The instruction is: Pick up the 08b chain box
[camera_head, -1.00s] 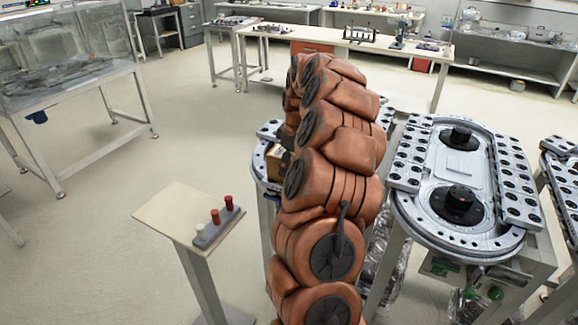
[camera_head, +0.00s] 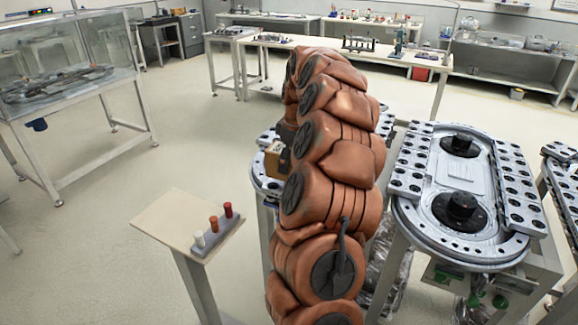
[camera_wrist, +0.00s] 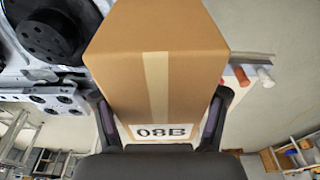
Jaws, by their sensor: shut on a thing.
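The 08b chain box (camera_wrist: 145,70) is a brown cardboard box with a pale tape strip and a white label reading 08B, upside down in the wrist view. My gripper (camera_wrist: 163,112) is shut on it, one finger on each side. In the head view a small part of the box (camera_head: 274,158) shows left of my arm, near the edge of a ring track that my arm partly hides. The gripper itself is mostly hidden behind my arm there.
A second ring track (camera_head: 455,190) with black hubs stands to the right. A small stand (camera_head: 180,222) holding white, orange and red cylinders is at the lower left. A glass-walled table (camera_head: 75,90) is far left. Open floor lies between.

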